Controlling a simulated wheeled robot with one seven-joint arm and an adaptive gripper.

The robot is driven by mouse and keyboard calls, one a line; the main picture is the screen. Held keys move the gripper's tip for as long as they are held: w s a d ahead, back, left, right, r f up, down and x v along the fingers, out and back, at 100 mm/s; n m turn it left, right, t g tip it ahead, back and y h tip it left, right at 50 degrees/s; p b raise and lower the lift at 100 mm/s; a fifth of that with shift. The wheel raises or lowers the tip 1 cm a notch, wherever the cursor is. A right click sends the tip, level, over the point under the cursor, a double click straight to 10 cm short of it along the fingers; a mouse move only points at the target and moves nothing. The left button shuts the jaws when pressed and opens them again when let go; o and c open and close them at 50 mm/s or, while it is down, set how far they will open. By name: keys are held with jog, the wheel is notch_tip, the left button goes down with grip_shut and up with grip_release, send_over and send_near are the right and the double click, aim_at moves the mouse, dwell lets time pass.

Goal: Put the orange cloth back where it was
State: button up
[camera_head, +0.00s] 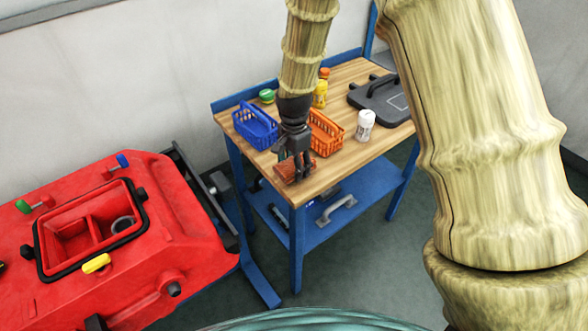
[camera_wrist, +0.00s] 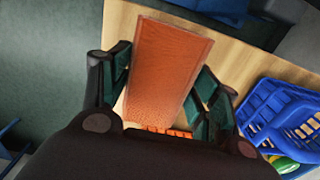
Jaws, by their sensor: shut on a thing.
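The orange cloth (camera_head: 288,171) is a folded, reddish-orange rectangle at the front left corner of the wooden table top (camera_head: 335,172). My gripper (camera_head: 300,176) is over that corner, pointing down, with its fingers at the cloth. In the wrist view the cloth (camera_wrist: 166,70) lies between the two fingers (camera_wrist: 162,95), which are closed on its sides. I cannot tell whether the cloth touches the table or is held just above it.
Behind the gripper stand a blue basket (camera_head: 255,126) and an orange basket (camera_head: 325,132). A white bottle (camera_head: 365,125), a yellow bottle (camera_head: 320,94), a green-lidded tub (camera_head: 267,96) and a dark case (camera_head: 378,97) are also on the table. A red scrubber tank (camera_head: 110,240) is left.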

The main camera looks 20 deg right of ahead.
jog(key=shift+f+p, duration=0.45)
jog(key=shift+f, duration=1)
jog(key=shift+f, duration=0.1)
jog(key=o, duration=1)
jog(key=shift+r+b, duration=1.45)
jog(key=shift+r, duration=4.7)
